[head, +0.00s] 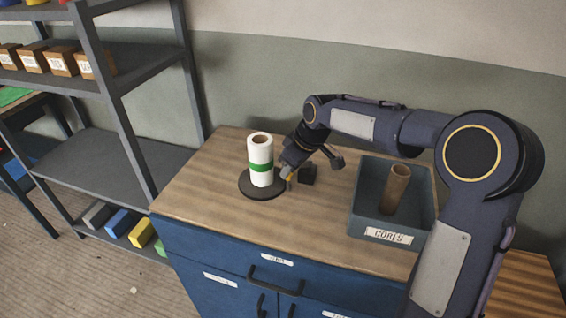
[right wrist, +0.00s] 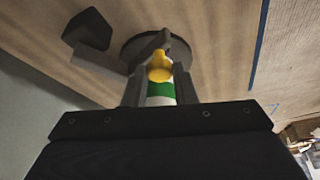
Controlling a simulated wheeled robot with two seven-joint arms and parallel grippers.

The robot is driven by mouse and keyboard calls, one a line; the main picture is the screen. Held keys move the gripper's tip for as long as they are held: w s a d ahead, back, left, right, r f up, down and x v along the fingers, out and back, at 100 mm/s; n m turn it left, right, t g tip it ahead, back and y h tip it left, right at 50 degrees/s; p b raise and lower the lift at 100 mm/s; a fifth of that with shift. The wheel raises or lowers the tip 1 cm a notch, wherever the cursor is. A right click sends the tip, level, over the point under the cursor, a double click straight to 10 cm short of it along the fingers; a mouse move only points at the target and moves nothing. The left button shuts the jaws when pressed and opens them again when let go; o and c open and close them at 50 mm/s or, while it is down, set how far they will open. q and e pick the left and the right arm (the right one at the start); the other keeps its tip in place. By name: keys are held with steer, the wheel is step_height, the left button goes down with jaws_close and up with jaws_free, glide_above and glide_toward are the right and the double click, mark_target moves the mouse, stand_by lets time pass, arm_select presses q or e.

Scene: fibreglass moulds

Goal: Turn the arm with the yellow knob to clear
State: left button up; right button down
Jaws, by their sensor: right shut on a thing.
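A white roll with a green band (head: 261,160) stands upright on a round dark base (head: 243,186) on the wooden cabinet top. My right gripper (head: 290,172) is beside the roll, on its right. The yellow knob (right wrist: 160,68) sits between the right gripper's fingers (right wrist: 153,88) in the right wrist view, and the gripper is shut on it. The knob is on a dark arm (right wrist: 98,62) that runs to a dark block (head: 308,174). In the head view the knob is mostly hidden by the gripper. My left gripper is not in view.
A grey bin (head: 370,232) labelled CORES holds a brown cardboard tube (head: 396,188) at the right of the top. A metal shelf (head: 150,160) with boxes stands at the left. The front left of the wooden top (head: 200,200) is clear.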

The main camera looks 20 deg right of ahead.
steer(key=shift+s+d+n+g+y+p, duration=0.1)
steer(key=shift+s+d+n+g+y, duration=0.15)
steer(key=shift+s+d+n, duration=0.45)
steer(key=shift+s+d+n+g+y+p, duration=0.15)
steer(key=shift+s+d+n+g, duration=0.15)
steer(key=shift+d+n, duration=0.8)
steer(key=shift+s+d+n+g+y+p, duration=0.15)
steer(key=shift+s+d+n+g, duration=0.3)
steer(key=shift+n, duration=0.75)
steer(key=shift+d, duration=0.1)
steer(key=c, duration=1.2)
jaws_free()
steer(key=v, duration=0.7)
steer(key=shift+s+d+r+b, duration=0.1)
steer(key=shift+d+r+b, duration=0.1)
steer(key=shift+r+b, duration=0.15)
